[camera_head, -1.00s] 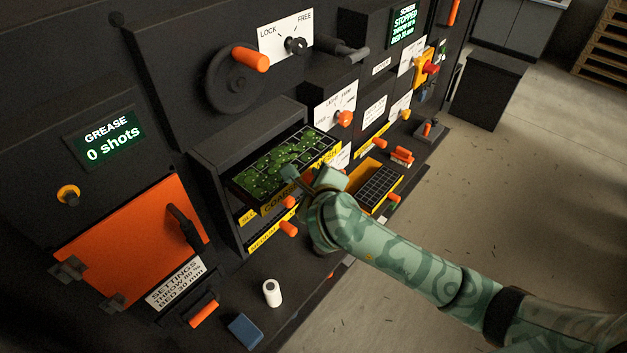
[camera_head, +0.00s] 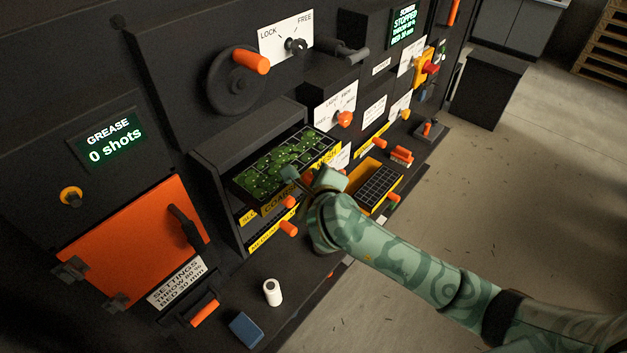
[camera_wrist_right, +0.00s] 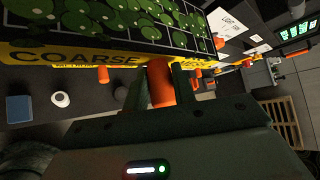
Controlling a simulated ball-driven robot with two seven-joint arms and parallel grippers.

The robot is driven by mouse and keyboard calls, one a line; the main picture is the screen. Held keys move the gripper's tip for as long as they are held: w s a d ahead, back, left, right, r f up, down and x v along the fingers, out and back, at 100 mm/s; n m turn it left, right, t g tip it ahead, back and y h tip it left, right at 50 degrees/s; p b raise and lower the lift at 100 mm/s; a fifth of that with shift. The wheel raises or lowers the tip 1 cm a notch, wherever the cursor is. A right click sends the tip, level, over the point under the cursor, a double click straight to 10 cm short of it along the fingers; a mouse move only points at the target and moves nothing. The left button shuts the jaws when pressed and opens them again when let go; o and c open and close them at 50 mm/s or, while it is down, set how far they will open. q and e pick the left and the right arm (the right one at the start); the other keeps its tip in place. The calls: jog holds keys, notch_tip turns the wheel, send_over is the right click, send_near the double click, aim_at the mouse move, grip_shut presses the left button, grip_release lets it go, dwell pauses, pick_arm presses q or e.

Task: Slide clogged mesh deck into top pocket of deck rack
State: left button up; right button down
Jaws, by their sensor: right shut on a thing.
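The clogged mesh deck (camera_head: 268,172) is a black framed grid covered with green clumps, with a yellow COARSE MESH front strip (camera_head: 280,201). It lies in the upper opening of the dark deck rack (camera_head: 207,168), its front edge toward my arm. I cannot tell how deep it sits. My right gripper (camera_head: 305,184) is at the deck's front. In the right wrist view its fingers (camera_wrist_right: 160,88) are shut on the deck's orange handle (camera_wrist_right: 160,75), with the deck (camera_wrist_right: 120,22) just beyond. My left gripper is not in view.
Orange knobs (camera_head: 288,229) and yellow labels mark the rack's lower levels. A clean black grid (camera_head: 377,187) lies in a yellow frame to the right. A white cylinder (camera_head: 272,292) and a blue block (camera_head: 245,329) stand on the ledge below. The floor at right is open.

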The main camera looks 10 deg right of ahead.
aim_at(278, 163)
jog(key=shift+w+a+r+b, duration=0.1)
jog(key=shift+w+a+b, duration=0.3)
jog(key=shift+w+a, duration=0.55)
jog(key=shift+w+a+b, duration=0.35)
jog(key=shift+w+a, duration=0.35)
jog(key=shift+w, duration=0.4)
dwell(0.6)
jog(key=shift+w+a+b, duration=0.6)
jog(key=shift+w+a, duration=0.2)
jog(key=shift+w, duration=0.25)
jog(key=shift+w+a+b, duration=0.6)
jog(key=shift+w+a, duration=0.2)
jog(key=shift+w, duration=0.25)
jog(key=c, duration=1.1)
grip_release()
jog(key=shift+f, duration=0.2)
jog(key=p+v, duration=0.1)
jog(key=v, duration=1.5)
jog(key=shift+s+r, duration=0.2)
jog(key=shift+r, duration=0.05)
